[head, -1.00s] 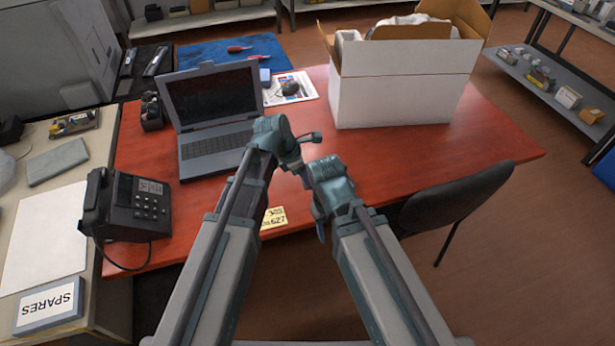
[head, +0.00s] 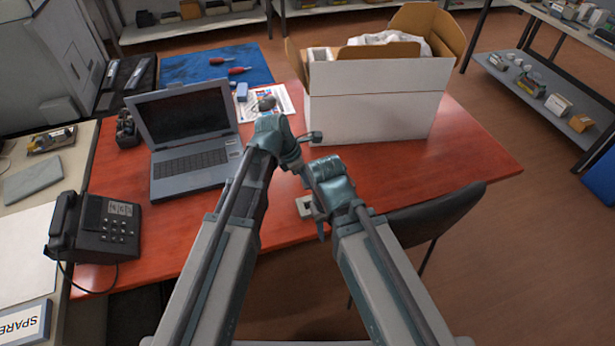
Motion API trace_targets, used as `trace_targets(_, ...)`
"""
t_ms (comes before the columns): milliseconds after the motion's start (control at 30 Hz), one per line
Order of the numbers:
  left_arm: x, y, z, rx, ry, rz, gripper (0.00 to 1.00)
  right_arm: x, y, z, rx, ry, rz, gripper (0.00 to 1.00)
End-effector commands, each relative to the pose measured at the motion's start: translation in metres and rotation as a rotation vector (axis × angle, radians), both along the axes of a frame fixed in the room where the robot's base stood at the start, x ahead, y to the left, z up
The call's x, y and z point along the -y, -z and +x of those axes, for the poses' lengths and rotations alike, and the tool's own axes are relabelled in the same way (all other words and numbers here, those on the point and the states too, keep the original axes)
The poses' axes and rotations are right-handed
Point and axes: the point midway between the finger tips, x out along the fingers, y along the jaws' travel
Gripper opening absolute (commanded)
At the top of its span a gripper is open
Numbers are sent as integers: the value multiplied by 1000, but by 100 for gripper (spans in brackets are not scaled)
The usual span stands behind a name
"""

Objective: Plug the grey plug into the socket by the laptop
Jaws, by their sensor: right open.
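The open laptop (head: 190,160) stands on the red table, left of my grippers. My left gripper (head: 308,140) is above the table between the laptop and the cardboard box. Its fingers are small and partly turned away, so its opening and any hold are unclear. My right gripper (head: 308,172) is open, just below and right of the left one. A small pale grey piece (head: 304,206) shows on the table's near side, partly hidden by my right gripper. I cannot tell whether it is the plug or the socket. No other plug or socket is clearly visible.
A white box with open brown flaps (head: 380,100) stands at the back right. A black telephone (head: 95,228) is at the front left. A mouse (head: 266,103) lies behind my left gripper. A black chair (head: 425,215) is at the right front edge. The table's right part is clear.

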Motion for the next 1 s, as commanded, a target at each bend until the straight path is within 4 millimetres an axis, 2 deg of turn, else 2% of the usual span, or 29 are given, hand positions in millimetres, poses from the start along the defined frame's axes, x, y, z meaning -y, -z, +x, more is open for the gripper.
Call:
trace_targets(467, 0, 5, 0, 0, 0, 0, 0, 0, 5, 0, 0, 0, 0, 50)
trace_targets(1000, 0, 43, 0, 0, 0, 0, 0, 0, 43, 0, 0, 0, 0, 50)
